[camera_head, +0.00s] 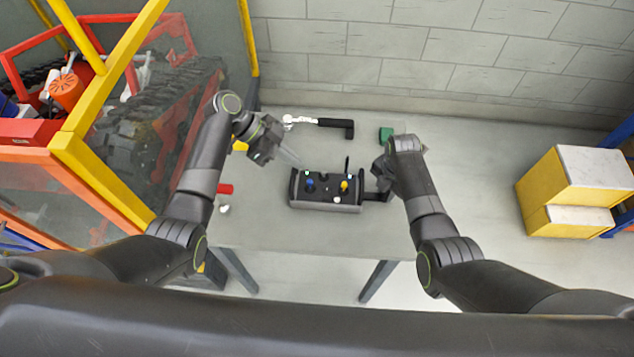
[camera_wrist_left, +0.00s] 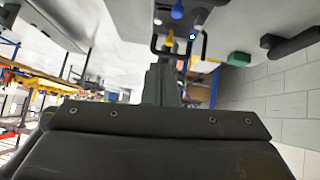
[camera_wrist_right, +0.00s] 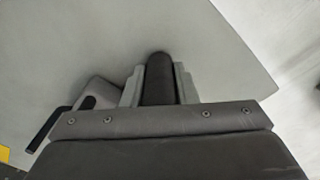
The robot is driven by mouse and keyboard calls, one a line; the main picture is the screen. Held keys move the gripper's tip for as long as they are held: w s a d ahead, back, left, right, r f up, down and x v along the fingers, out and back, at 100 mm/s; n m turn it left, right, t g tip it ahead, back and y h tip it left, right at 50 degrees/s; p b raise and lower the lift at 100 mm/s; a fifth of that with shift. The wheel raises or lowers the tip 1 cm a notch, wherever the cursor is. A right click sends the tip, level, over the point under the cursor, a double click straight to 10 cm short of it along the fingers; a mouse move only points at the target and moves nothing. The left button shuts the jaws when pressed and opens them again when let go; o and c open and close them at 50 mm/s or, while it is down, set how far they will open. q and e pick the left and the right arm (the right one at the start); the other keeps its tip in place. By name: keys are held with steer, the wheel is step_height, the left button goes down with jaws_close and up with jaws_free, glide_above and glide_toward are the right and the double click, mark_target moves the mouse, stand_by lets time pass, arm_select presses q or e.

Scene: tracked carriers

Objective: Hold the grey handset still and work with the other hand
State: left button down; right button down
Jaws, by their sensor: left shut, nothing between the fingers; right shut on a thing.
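The grey handset (camera_head: 325,208) lies on the table, its black top bearing a blue and a yellow stick and small knobs. My right gripper (camera_head: 382,180) is at its right side. In the right wrist view the right gripper (camera_wrist_right: 160,85) is shut on a black handle bar (camera_wrist_right: 160,70) of the handset, whose grey body (camera_wrist_right: 95,92) shows beside it. My left gripper (camera_head: 280,152) is shut and empty, apart from the handset, behind and left of it. In the left wrist view the shut fingers (camera_wrist_left: 163,82) point toward the handset's sticks (camera_wrist_left: 178,10), which are partly cut off at the top.
A black-handled tool (camera_head: 335,123) and a green block (camera_head: 386,134) lie at the table's back, near the block wall. A red item (camera_head: 225,188) and a white knob (camera_head: 224,209) lie left. Yellow boxes (camera_head: 545,185) stand right. A yellow-framed enclosure (camera_head: 100,100) stands left.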

arm_select(q)
glide_above(329, 195)
steer(key=a, duration=0.2)
steer(key=f, duration=0.7)
steer(key=shift+w+a, duration=0.2)
steer(key=shift+w, duration=0.1)
step_height(329, 195, down, 2)
steer(key=shift+s+f, duration=0.1)
steer(key=shift+f, duration=0.05)
steer(key=shift+s+f, duration=0.1)
steer(key=shift+f, duration=0.75)
steer(key=shift+s+f, duration=0.1)
steer(key=shift+f, duration=0.1)
steer(key=shift+w+r, duration=0.1)
steer(key=shift+w, duration=0.75)
